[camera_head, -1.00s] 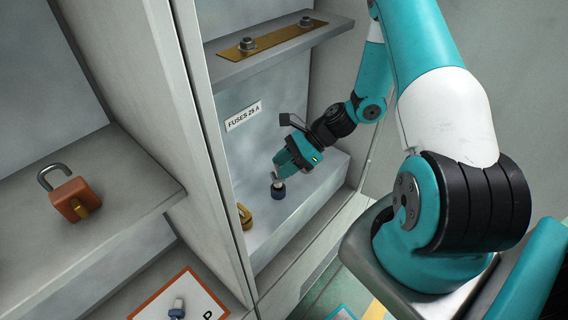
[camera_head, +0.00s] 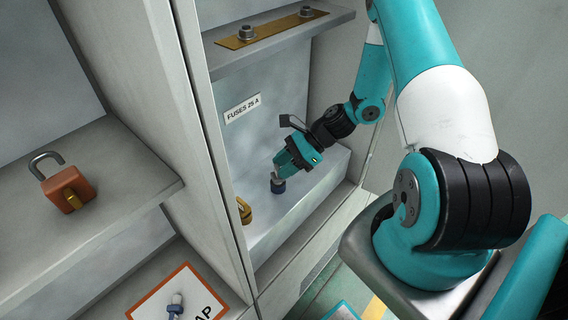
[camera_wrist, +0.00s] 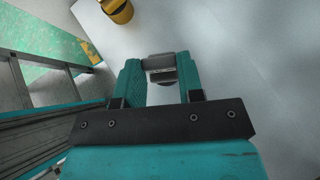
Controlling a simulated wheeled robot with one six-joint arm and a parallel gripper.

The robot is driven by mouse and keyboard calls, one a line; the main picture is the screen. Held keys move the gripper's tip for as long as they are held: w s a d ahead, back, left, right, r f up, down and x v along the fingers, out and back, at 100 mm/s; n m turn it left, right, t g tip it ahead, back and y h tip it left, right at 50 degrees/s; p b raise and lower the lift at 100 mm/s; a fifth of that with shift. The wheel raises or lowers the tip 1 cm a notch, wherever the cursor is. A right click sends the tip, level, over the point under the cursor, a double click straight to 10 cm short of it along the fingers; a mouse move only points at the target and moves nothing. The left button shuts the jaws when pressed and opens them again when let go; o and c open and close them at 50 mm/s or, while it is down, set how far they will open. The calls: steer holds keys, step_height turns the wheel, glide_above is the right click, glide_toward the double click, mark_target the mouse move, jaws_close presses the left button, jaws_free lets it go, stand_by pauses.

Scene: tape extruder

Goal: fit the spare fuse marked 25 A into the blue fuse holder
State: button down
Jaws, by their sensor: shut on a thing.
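My gripper (camera_head: 280,168) is in the cabinet's lower compartment, tilted down. It is shut on a grey cylindrical fuse (camera_wrist: 160,68), which shows between the two teal fingers in the wrist view. Any marking on the fuse is too small to read. The holder is hidden in the wrist view.
A shelf (camera_head: 290,48) with a brass bar is above. An orange padlock (camera_head: 66,187) and an orange-edged card (camera_head: 150,305) are at the left.

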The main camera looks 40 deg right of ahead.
steer(key=shift+f, duration=0.4)
steer(key=c, duration=0.7)
jaws_free()
steer(key=shift+o, duration=0.2)
steer(key=shift+d, duration=0.1)
steer(key=b+v, duration=0.1)
steer(key=v, duration=0.6)
steer(key=shift+b, duration=0.3)
steer(key=shift+s+r, duration=0.1)
steer(key=shift+r, duration=0.05)
